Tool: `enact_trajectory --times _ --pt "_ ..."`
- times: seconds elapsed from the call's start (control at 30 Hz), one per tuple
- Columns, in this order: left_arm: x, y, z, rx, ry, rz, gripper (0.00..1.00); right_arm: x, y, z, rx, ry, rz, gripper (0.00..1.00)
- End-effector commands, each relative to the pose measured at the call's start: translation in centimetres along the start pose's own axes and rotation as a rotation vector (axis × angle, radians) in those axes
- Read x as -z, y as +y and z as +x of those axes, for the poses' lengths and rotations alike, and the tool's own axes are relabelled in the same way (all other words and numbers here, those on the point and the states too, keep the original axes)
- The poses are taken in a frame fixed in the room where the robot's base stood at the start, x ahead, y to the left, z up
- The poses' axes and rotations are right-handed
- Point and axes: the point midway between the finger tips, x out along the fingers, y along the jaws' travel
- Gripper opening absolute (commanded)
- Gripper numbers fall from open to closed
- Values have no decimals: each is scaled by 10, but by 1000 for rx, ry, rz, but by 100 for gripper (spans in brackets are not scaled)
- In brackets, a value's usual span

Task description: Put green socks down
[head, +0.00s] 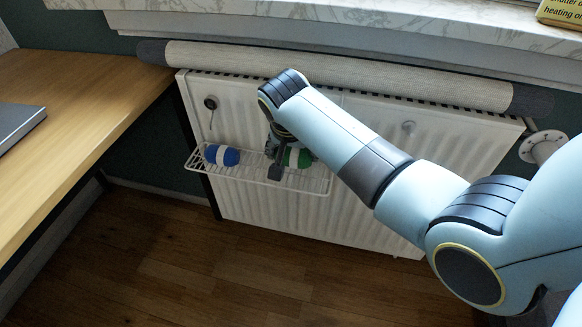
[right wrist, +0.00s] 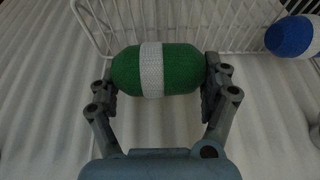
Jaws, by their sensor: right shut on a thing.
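The green socks (head: 299,158) are a rolled bundle with a white band, at the white wire rack on the radiator. In the right wrist view the green socks (right wrist: 182,70) lie between both fingers of my right gripper (right wrist: 158,82), which is shut on them at their two ends. In the head view my right gripper (head: 277,158) is at the rack, partly hidden by my own arm. Whether the socks rest on the wires or hang just above them, I cannot tell. My left gripper does not show.
Blue socks (head: 221,155) with a white band lie on the left part of the wire rack (head: 255,172). The rack hangs on a white radiator (head: 350,215). A rolled cushion (head: 330,73) lies along the radiator's top. A wooden desk (head: 70,110) stands at the left.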

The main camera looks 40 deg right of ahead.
Motion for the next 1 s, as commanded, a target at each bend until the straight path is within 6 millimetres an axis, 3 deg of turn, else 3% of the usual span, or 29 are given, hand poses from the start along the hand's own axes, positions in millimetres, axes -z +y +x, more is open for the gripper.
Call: enact_trajectory --times 0.1,0.2,0.37,0.73,0.77,0.9,1.0 --pt "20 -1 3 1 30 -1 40 -1 -4 5 -1 1 0 51" --pt "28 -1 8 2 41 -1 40 -6 -3 17 -1 0 0 51" --pt "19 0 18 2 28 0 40 -16 -2 39 -2 -1 0 51" --pt "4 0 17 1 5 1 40 -16 -2 42 0 1 0 51" --pt "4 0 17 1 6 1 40 -16 -2 41 1 1 1 83" --pt "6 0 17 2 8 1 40 -16 -2 41 0 1 1 100" --pt "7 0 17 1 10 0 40 -16 -2 41 0 1 1 100"
